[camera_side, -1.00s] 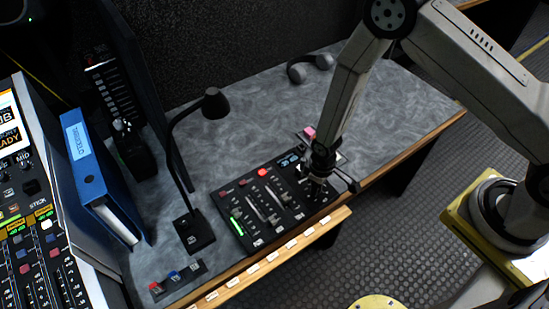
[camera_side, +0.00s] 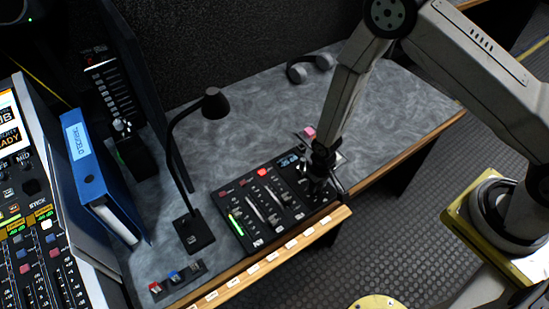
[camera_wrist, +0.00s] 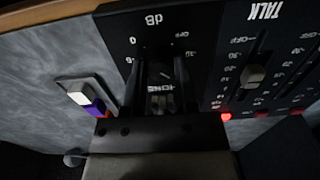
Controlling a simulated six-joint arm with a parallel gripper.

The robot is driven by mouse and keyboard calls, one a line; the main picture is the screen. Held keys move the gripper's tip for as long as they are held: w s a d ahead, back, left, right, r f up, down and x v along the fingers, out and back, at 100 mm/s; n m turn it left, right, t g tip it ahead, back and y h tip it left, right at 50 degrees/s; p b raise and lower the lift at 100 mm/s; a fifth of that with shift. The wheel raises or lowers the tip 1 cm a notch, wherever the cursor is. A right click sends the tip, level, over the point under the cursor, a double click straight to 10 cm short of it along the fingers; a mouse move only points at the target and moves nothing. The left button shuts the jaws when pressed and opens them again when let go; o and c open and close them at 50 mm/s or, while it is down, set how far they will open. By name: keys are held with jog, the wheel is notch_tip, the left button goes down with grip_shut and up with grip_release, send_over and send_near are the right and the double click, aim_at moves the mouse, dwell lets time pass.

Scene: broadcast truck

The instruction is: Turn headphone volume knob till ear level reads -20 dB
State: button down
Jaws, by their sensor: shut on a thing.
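The black control panel (camera_side: 243,205) lies on the desk with faders, lit buttons and a small blue display (camera_side: 289,161) whose figures are too small to read. My gripper (camera_side: 318,190) points down onto the panel's right end. In the wrist view my gripper (camera_wrist: 160,80) has its jaws closed around the headphone volume knob, which the dark fingers mostly hide. A scale marked "dB" (camera_wrist: 153,19) with a 0 shows beside the fingers, and upside-down lettering shows between them. The knob's pointer cannot be made out.
A gooseneck lamp (camera_side: 181,150) stands left of the panel. Headphones (camera_side: 297,74) lie at the back. A wooden ledge (camera_side: 270,262) runs along the front edge. The back right desk is clear.

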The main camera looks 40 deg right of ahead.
jog(key=shift+c, duration=2)
grip_release()
jog(key=shift+r, duration=0.15)
jog(key=shift+r, duration=3.8)
jog(key=shift+d+r, duration=0.1)
jog(key=shift+r, duration=0.1)
jog(key=s+d+r+t, duration=0.1)
jog(key=s+d+r, duration=0.2)
jog(key=r, duration=0.6)
jog(key=s+d+r+t, duration=0.1)
jog(key=s+d+r, duration=0.3)
jog(key=r, duration=0.6)
jog(key=shift+d+t, duration=0.3)
jog(key=shift+d, duration=0.75)
